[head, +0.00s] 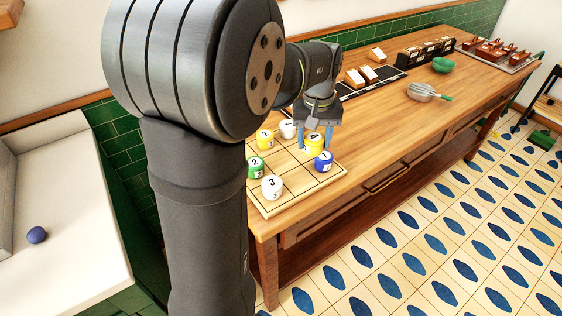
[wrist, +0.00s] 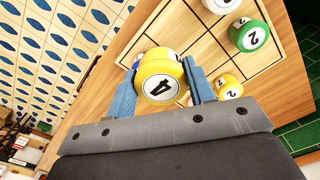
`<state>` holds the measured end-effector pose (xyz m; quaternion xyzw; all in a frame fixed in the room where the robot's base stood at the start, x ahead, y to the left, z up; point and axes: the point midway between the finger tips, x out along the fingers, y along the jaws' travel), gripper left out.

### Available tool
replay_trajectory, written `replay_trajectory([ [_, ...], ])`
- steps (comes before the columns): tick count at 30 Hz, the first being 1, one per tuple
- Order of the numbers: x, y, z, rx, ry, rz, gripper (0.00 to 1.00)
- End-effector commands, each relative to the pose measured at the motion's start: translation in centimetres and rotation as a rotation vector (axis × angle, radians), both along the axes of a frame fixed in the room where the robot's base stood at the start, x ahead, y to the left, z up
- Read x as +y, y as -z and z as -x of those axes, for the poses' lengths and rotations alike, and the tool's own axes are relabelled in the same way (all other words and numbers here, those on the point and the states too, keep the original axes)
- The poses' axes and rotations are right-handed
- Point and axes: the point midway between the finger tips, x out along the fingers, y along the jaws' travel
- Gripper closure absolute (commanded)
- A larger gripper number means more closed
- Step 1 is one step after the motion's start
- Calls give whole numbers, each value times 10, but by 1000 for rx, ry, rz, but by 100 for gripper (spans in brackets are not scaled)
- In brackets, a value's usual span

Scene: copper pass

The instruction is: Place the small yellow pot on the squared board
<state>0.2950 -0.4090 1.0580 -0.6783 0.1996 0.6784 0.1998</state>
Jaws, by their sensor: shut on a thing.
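My gripper (head: 315,138) has blue fingers and is shut on a yellow pot marked 4 (head: 314,143). In the wrist view the same pot (wrist: 161,77) sits between the two fingertips (wrist: 164,85). The squared board (head: 306,187) lies at the near end of the wooden counter. The held pot is over its right part, near the blue pot marked 1 (head: 323,162); I cannot tell if it touches the board. Another yellow pot, marked 2 (head: 265,139), stands at the board's back left; it also shows in the wrist view (wrist: 229,88).
A green pot (head: 255,166), a white pot marked 3 (head: 271,188) and another white pot (head: 287,129) also stand on the board. Farther along the counter are a whisk in a bowl (head: 422,92), a green bowl (head: 443,66) and a dark rack (head: 425,49).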

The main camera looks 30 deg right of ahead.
Motion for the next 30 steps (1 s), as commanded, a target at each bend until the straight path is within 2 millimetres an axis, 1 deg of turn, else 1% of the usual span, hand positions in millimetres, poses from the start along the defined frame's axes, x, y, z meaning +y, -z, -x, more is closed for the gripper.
replay_trajectory([
  [2, -3, 2, 2, 0, 12, 0, 77],
  [5, -1, 9, -9, 0, 13, 0, 77],
  [12, 14, 42, -62, 2, 10, -1, 77],
  [15, 20, 55, -82, 2, 11, -1, 77],
  [18, 24, 63, -97, 0, 13, 0, 77],
  [21, 26, 68, -105, -1, 14, 1, 77],
  [25, 27, 74, -108, 0, 15, 0, 77],
  [30, 27, 98, -107, 3, 16, -2, 77],
])
